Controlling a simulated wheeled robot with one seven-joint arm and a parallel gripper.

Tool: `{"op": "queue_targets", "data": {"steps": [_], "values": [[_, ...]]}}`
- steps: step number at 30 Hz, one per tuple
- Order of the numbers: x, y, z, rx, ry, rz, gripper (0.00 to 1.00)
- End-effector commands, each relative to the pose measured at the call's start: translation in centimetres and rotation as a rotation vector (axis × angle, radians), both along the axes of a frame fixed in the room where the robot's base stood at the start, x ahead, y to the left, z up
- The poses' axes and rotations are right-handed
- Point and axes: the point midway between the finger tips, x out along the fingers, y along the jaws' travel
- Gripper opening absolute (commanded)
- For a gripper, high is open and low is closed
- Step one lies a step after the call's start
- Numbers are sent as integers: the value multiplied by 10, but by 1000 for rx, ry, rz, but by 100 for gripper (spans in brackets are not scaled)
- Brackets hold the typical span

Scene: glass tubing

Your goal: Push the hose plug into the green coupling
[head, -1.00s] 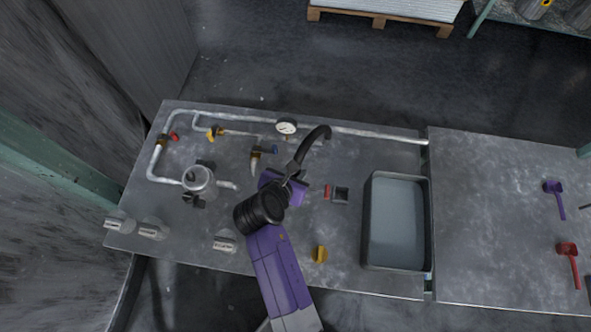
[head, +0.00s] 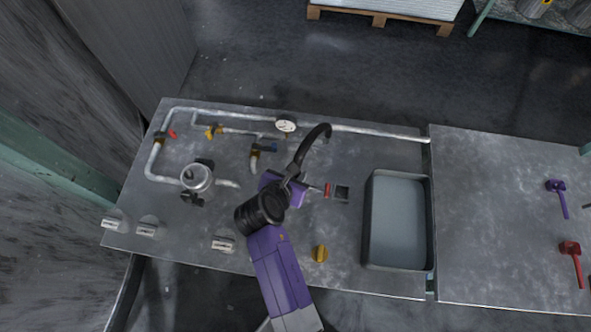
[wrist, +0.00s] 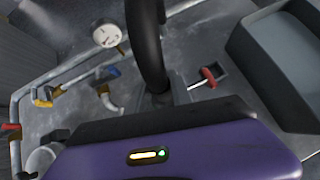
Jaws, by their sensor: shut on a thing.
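My gripper (head: 296,184), purple and black, is low over the left bench, in the middle of the head view. It is shut on the end of the black hose (head: 308,148), which arches up and to the right from it. In the wrist view the hose (wrist: 147,45) rises behind the purple gripper housing (wrist: 180,150). The plug at the hose end is hidden by the gripper. I cannot make out the green coupling in either view. I cannot tell whether the plug touches anything.
A red-handled lever (head: 327,191) by a dark square opening (head: 342,194) is just right of my gripper. Further right is a grey tray (head: 369,225). Pipes with valves and a gauge (head: 286,126) lie to the left and behind. A yellow knob (head: 320,253) stands in front.

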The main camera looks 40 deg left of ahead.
Motion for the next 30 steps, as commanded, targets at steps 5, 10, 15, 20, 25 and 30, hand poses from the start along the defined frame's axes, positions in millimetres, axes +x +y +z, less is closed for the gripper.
{"op": "queue_targets", "data": {"steps": [5, 10, 15, 20, 25, 30], "values": [[0, 1, -4, 1, -2, 1, 0], [0, 1, -8, 1, -2, 1, 0], [0, 1, -12, 1, -2, 1, 0], [0, 1, -15, 1, -2, 1, 0], [0, 1, -16, 1, -2, 1, 40], [0, 0, -17, 0, -1, 1, 52]]}}
